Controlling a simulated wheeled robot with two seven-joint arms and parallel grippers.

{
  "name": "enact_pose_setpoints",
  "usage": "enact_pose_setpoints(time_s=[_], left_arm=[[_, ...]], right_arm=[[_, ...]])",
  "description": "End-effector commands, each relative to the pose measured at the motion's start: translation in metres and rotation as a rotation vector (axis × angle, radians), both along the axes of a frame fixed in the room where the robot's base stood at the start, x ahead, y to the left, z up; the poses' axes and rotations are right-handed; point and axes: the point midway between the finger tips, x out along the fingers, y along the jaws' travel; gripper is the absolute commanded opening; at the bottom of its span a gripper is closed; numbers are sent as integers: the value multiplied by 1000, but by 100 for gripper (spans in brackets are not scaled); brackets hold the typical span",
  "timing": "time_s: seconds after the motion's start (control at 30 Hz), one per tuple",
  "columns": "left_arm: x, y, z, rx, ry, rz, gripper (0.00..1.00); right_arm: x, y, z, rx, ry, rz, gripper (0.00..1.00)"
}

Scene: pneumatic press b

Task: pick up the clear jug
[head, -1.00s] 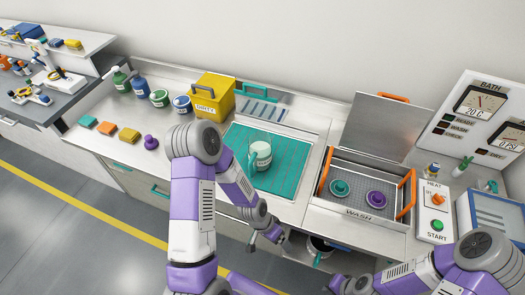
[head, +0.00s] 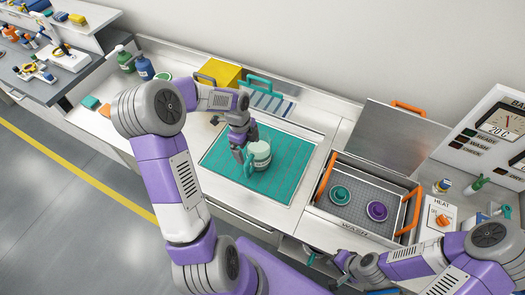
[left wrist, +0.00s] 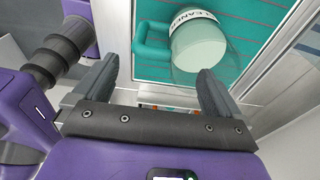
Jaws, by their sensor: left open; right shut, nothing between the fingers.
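The clear jug (head: 261,150), with a pale lower part, a white label and a teal handle (head: 249,168), stands on the teal mat (head: 290,175). In the left wrist view the jug (left wrist: 197,48) is at the upper middle, its handle (left wrist: 146,40) to its left. My left gripper (head: 240,152) is open and empty beside the jug's handle side. In the left wrist view its fingers (left wrist: 157,72) spread to either side of the handle's line, with the handle beyond the tips. My right gripper (head: 338,260) is shut and empty by the counter's front edge.
The wash basin (head: 360,205) with a teal and a purple round piece stands right of the mat, its lid (head: 400,135) raised. A yellow bin (head: 222,74) and a teal-handled rack (head: 268,100) stand behind. The mat's right part is clear.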

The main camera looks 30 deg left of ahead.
Motion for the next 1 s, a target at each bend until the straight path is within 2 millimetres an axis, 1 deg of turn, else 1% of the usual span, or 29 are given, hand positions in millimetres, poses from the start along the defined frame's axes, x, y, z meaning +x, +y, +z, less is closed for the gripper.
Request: enact_pose_setpoints(time_s=[0.03,0.23,0.4,0.47,0.57,0.77,0.8,0.87,1.0], left_arm=[[-1,-1,-7,-1,3,1,98],[-1,-4,-30,-2,5,0,98],[1,-7,-56,-2,5,-1,98],[1,-8,-63,-2,3,1,98],[1,-8,-69,-1,2,1,98],[1,-8,-69,-1,0,1,98],[1,-8,-69,-1,0,1,95],[1,-8,-69,-1,1,1,86],[1,-8,-69,-1,1,2,65]], right_arm=[[-1,0,-1,1,3,1,0],[-2,0,-4,1,3,0,0],[-1,0,-7,0,2,0,0],[-1,0,-8,0,2,0,0],[-1,0,-8,0,2,0,0],[-1,0,-8,0,2,1,0],[-1,0,-8,0,2,1,0],[-1,0,-8,0,2,1,0],[-1,0,-8,0,2,1,0]])
